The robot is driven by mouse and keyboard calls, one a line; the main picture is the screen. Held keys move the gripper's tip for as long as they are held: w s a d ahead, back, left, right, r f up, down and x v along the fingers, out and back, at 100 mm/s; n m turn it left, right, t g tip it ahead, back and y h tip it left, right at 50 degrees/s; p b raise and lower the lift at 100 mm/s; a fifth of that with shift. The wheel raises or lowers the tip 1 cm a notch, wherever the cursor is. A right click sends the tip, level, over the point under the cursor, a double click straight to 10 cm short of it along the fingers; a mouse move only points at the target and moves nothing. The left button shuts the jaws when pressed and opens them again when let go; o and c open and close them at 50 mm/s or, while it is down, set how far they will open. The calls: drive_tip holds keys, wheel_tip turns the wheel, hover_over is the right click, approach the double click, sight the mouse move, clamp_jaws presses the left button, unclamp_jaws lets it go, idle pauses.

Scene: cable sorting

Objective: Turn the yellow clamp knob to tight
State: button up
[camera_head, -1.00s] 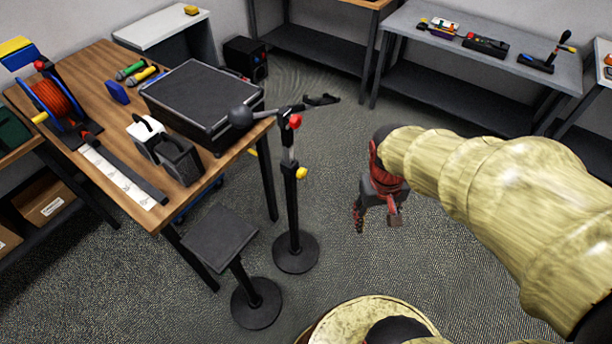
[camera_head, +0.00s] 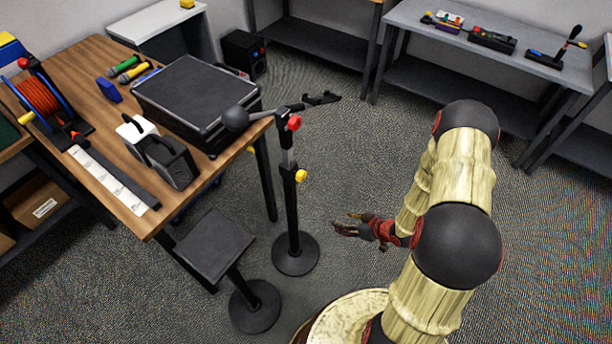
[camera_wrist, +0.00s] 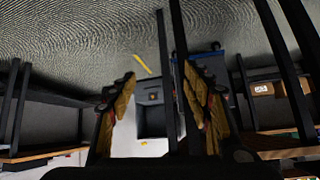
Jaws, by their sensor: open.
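The yellow clamp knob (camera_head: 301,176) sits on the right side of the upright black microphone stand (camera_head: 292,212), about halfway up the pole. A red knob (camera_head: 294,123) is higher on the same stand, below its boom. My gripper (camera_head: 345,222) is right of the stand in the head view, appears lower than the yellow knob and is apart from it. Its fingers point left towards the pole. In the wrist view my gripper (camera_wrist: 160,76) is open, with its two fingers spread and nothing held between them. I cannot clearly make out the yellow knob there.
A wooden table (camera_head: 88,113) at left carries a black case (camera_head: 195,95), a cable reel (camera_head: 42,98) and other gear. A black stool (camera_head: 215,245) stands left of the stand's round base. A grey workbench (camera_head: 420,22) is at the back right. Carpet between is clear.

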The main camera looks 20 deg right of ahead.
drive_tip(key=w+a+r+n+t+y, duration=0.2)
drive_tip(key=w+a+r+t+y, duration=0.15)
drive_tip(key=a+r, duration=0.2)
drive_tip(key=n+t+y, duration=0.1)
drive_tip(key=t+y, duration=0.2)
approach(304, 178)
drive_tip(key=w, duration=0.2)
drive_tip(key=shift+s+a+b+x, duration=0.2)
drive_tip(key=shift+b+x, duration=0.35)
drive_tip(key=shift+x, duration=1.4)
drive_tip(key=shift+s+a+b+x, duration=0.15)
drive_tip(key=shift+b+x, duration=0.35)
drive_tip(key=shift+x, duration=1.45)
drive_tip(key=shift+w+f, duration=0.1)
drive_tip(key=shift+f, duration=0.05)
drive_tip(key=shift+c, duration=0.8)
drive_tip(key=c, duration=1)
